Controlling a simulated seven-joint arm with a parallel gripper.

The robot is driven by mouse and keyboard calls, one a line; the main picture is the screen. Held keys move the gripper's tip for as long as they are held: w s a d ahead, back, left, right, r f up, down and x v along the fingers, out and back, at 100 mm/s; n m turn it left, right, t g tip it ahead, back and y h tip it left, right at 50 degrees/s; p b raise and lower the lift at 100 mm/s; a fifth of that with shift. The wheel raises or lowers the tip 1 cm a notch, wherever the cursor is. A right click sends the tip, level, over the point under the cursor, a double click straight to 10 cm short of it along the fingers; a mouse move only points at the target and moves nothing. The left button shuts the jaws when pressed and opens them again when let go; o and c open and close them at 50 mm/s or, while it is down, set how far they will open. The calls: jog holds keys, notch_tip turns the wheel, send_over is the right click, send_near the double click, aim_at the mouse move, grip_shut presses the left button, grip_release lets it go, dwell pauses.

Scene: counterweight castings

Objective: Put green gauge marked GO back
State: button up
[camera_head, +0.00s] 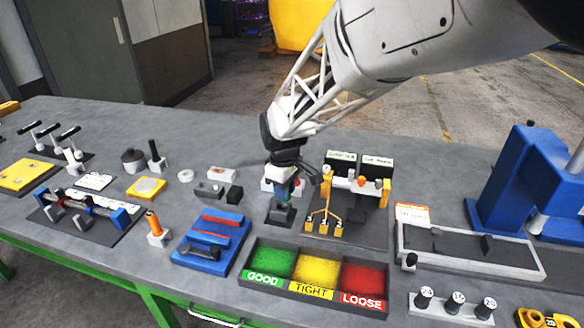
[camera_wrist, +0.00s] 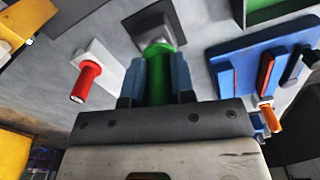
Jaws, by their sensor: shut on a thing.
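My gripper (camera_head: 285,187) points down over the middle of the table. It is shut on the green gauge (camera_wrist: 158,80), whose handle stands between my two blue-grey fingers in the wrist view. A little green also shows at the fingers in the head view (camera_head: 283,196). The block also shows below my fingers in the head view (camera_head: 280,215). I cannot tell whether the gauge touches or enters it. The GO marking is not readable.
A red-handled piece (camera_wrist: 90,75) in a white block stands beside my gripper. A blue rack with red bars (camera_head: 212,238) is to the left. The GOOD, TIGHT and LOOSE tray (camera_head: 322,294) lies in front. A stand with yellow hooks (camera_head: 352,235) is close on the right.

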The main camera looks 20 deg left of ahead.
jog(key=shift+w, duration=0.1)
jog(key=w+a+f, duration=0.1)
jog(key=w+a, duration=0.7)
jog(key=w, duration=0.5)
jog(key=shift+w+a+f, duration=0.15)
jog(key=shift+a+f, duration=0.05)
jog(key=shift+a, duration=0.15)
jog(key=shift+f, duration=0.1)
jog(key=shift+f, duration=1.65)
jog(key=shift+f, duration=0.25)
jog(key=o, duration=0.9)
jog(key=shift+c, duration=0.2)
jog(key=shift+r, duration=0.2)
notch_tip(320, 180, up, 12)
